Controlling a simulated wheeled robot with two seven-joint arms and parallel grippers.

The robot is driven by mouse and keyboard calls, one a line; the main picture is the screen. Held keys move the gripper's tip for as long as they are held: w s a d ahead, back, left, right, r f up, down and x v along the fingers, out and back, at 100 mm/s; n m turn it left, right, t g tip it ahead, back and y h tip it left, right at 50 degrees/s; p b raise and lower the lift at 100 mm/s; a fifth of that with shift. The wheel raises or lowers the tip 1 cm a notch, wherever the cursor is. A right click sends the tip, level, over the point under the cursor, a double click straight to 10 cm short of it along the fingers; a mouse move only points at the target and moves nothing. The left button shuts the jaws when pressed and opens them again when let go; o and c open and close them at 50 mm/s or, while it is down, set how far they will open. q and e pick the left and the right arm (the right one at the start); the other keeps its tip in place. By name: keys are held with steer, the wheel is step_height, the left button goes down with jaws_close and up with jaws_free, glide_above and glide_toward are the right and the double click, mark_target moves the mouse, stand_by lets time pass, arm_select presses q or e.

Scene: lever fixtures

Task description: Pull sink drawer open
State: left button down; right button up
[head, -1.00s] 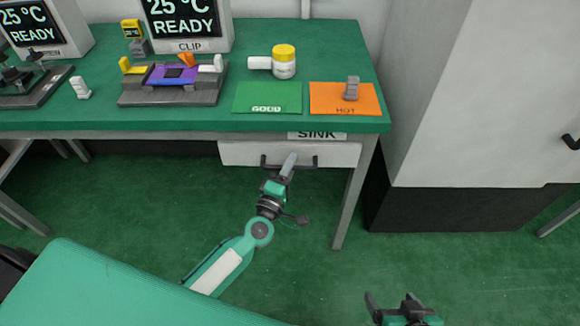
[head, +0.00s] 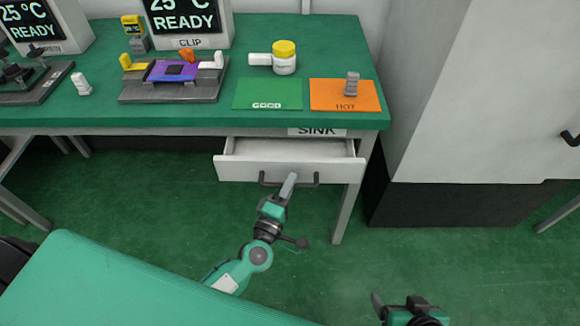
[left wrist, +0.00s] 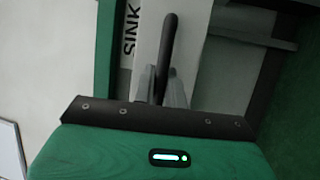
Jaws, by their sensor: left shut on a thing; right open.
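The sink drawer (head: 240,170) is a white drawer under the green table, below the SINK label (head: 317,131). It stands partly open, and its inside shows as an empty-looking strip behind the front panel. A dark bar handle (head: 306,180) is on its front. My left gripper (head: 289,185) is shut on the handle near its middle; in the left wrist view the fingers (left wrist: 162,88) close around the dark handle (left wrist: 168,45). My right gripper (head: 392,304) is open and empty at the bottom edge, low and well apart from the drawer.
On the table (head: 215,119) are a green mat (head: 268,94), an orange HOT mat (head: 330,96) with a grey piece (head: 351,84), a yellow-lidded jar (head: 284,57) and a clip fixture (head: 172,85). A white cabinet (head: 480,90) stands right.

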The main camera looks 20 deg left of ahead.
arm_select(q)
steer(key=s+d, duration=0.2)
steer(key=s, duration=0.7)
steer(key=s+d+p, duration=0.1)
steer(key=s+d, duration=0.2)
steer(key=s, duration=0.7)
steer(key=shift+d, duration=0.25)
arm_select(e)
steer(key=s+d+g, duration=0.1)
steer(key=s+d+r+g+h, duration=0.1)
steer(key=d, duration=0.1)
steer(key=shift+s, duration=0.2)
arm_select(q)
steer(key=c, duration=1.5)
jaws_free()
steer(key=shift+o, duration=0.2)
steer(key=shift+s, duration=0.1)
arm_select(e)
steer(key=shift+d, duration=0.1)
arm_select(q)
steer(key=v, duration=1.3)
steer(key=shift+s, duration=0.35)
arm_select(e)
steer(key=shift+w+a+f, duration=0.2)
steer(key=shift+w+a, duration=0.2)
steer(key=shift+a, duration=0.1)
arm_select(q)
steer(key=shift+f, duration=0.1)
arm_select(e)
steer(key=shift+s, duration=0.15)
